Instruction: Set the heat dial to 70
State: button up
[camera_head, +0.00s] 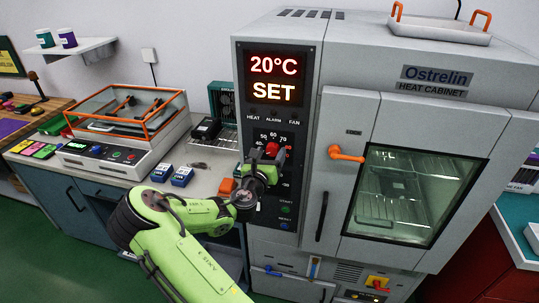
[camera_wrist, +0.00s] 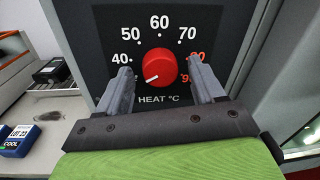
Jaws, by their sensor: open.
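The red heat dial (camera_wrist: 159,65) is on a black panel marked HEAT °C, with 40, 50, 60 and 70 around it and red numbers at the right, partly hidden by a finger. Its white pointer line points to the lower left, below the 40. The dial also shows in the head view (camera_head: 272,149), partly hidden by my gripper. The display (camera_head: 273,79) reads 20°C SET. My gripper (camera_wrist: 160,78) is open, with one finger left and one right of the dial. I see gaps between fingers and dial; I cannot tell how deep they reach.
The cabinet door (camera_head: 415,190) with its orange latch (camera_head: 346,154) is right of the panel. A black vertical handle (camera_head: 322,216) is near my gripper.

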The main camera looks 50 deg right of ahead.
jog(key=c, duration=1.1)
jog(key=shift+o, duration=0.2)
